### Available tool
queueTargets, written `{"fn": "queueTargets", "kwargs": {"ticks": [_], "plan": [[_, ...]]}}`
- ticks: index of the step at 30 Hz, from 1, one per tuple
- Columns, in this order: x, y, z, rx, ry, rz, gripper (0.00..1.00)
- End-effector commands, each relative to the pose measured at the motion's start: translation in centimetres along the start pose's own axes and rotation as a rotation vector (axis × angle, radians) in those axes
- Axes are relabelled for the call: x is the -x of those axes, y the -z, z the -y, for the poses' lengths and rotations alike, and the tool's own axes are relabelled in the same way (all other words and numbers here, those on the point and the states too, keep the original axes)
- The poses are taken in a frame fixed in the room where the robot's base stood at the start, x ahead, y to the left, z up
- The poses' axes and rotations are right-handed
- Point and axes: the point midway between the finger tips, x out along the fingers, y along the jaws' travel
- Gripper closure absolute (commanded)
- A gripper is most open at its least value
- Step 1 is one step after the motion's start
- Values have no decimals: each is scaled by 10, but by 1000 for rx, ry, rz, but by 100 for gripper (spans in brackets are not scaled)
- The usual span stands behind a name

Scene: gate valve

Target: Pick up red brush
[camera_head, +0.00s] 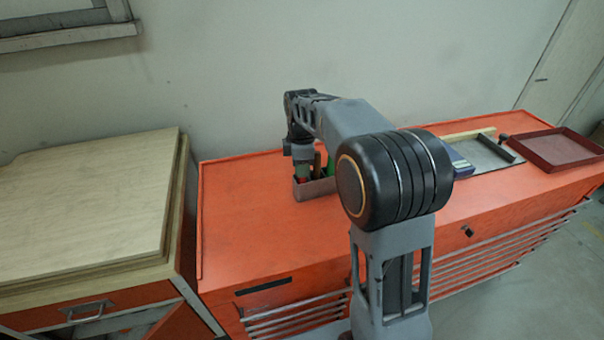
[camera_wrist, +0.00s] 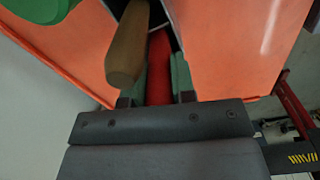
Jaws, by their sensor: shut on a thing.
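The red brush (camera_wrist: 159,62) shows in the wrist view as a red handle between the two fingers of my gripper (camera_wrist: 158,88). The fingers are shut on it. Its lower end is hidden in the grey holder (camera_head: 315,190), which stands on the orange cabinet. In the head view my gripper (camera_head: 303,172) points down at the holder, and my arm hides part of that area. I cannot tell whether the brush has left the holder's floor.
A wooden handle (camera_wrist: 127,48) stands close beside the brush, and a green item (camera_wrist: 40,8) is nearby. The orange cabinet top (camera_head: 245,215) is clear to the left. A dark red tray (camera_head: 560,150) and a grey plate (camera_head: 482,155) lie at the right. A wall rises behind.

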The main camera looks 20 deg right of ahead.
Motion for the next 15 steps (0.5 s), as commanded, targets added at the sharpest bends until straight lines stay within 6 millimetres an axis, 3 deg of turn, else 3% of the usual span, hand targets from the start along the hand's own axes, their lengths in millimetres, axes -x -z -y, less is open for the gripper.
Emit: {"fn": "queueTargets", "kwargs": {"ticks": [7, 15], "plan": [[9, 0, -1, 0, -4, -1, 100], [56, 0, -1, 0, -4, -1, 100]]}}
